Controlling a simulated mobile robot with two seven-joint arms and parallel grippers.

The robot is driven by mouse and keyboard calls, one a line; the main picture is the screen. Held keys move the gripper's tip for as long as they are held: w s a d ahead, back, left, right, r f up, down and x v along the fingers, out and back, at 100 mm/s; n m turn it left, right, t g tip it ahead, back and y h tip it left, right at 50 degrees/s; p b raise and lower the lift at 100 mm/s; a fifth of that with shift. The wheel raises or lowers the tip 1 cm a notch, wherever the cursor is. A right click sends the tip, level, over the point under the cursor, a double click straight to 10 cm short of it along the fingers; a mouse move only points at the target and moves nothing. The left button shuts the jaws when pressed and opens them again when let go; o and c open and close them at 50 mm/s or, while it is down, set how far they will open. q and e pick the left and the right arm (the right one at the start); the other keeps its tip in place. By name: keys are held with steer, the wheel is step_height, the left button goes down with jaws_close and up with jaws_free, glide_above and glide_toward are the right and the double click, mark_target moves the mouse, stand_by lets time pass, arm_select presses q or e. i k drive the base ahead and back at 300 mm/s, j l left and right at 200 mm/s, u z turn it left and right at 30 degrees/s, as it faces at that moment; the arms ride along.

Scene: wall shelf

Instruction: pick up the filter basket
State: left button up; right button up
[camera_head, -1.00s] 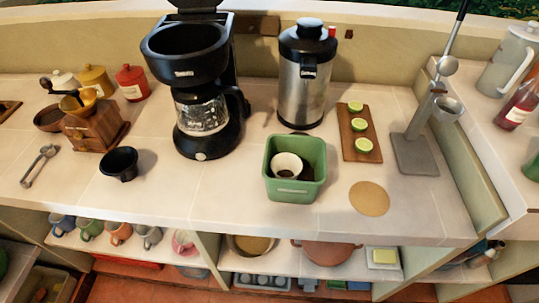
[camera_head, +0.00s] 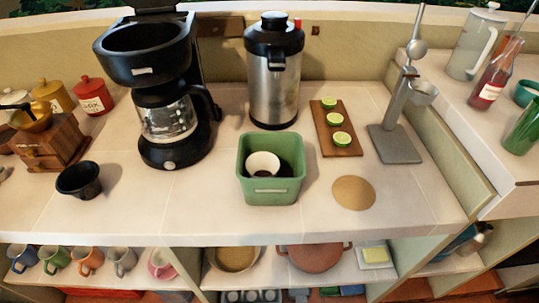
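A small black open-topped cup (camera_head: 79,182), which looks like the filter basket, sits upright on the light tiled counter (camera_head: 190,212) at the left. It is apart from the wooden coffee grinder (camera_head: 50,148) behind it to the left. The black coffee maker (camera_head: 150,60) stands behind it to the right with its lid raised and a glass carafe (camera_head: 167,118) in it. Neither of my grippers is in view.
A green bin (camera_head: 270,192) holds a white cup-like item (camera_head: 262,164). The counter is clear between the black cup and the bin.

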mark_target(80, 180)
steer(key=u, duration=1.45)
